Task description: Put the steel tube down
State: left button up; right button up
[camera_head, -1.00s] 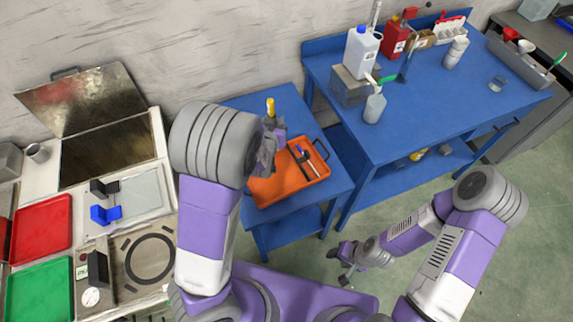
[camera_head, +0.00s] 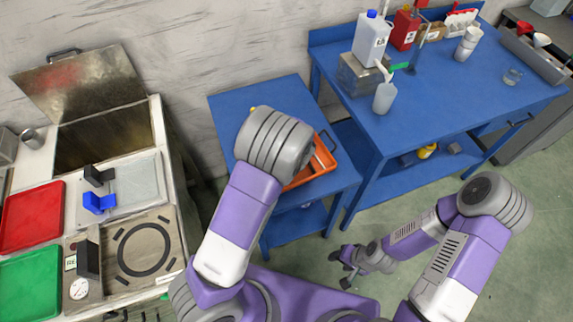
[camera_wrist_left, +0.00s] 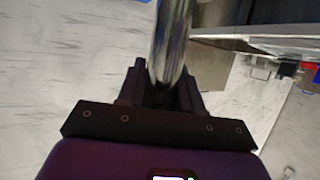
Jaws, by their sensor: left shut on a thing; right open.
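The steel tube (camera_wrist_left: 172,35) is a shiny metal cylinder in the left wrist view, running up out of the picture from between the jaws. My left gripper (camera_wrist_left: 161,88) is shut on it. In the head view my left forearm hides this gripper and I cannot make out the tube. My right gripper (camera_head: 347,262) is open and empty, held low over the floor in front of the blue tables.
An orange tray (camera_head: 325,163) on the small blue table (camera_head: 225,115) is mostly covered by my left arm. The larger blue table (camera_head: 450,92) holds bottles. Red (camera_head: 32,218) and green (camera_head: 30,285) trays lie on the bench at left.

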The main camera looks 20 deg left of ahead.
pick_arm(q)
notch_tip(320, 180, down, 10)
jog(key=b, duration=0.3)
jog(key=shift+f, duration=0.2)
jog(key=shift+s+r, duration=0.1)
jog(key=shift+b, duration=0.3)
jog(key=o, duration=0.6)
jog(key=shift+f, duration=0.25)
jog(key=o, duration=0.5)
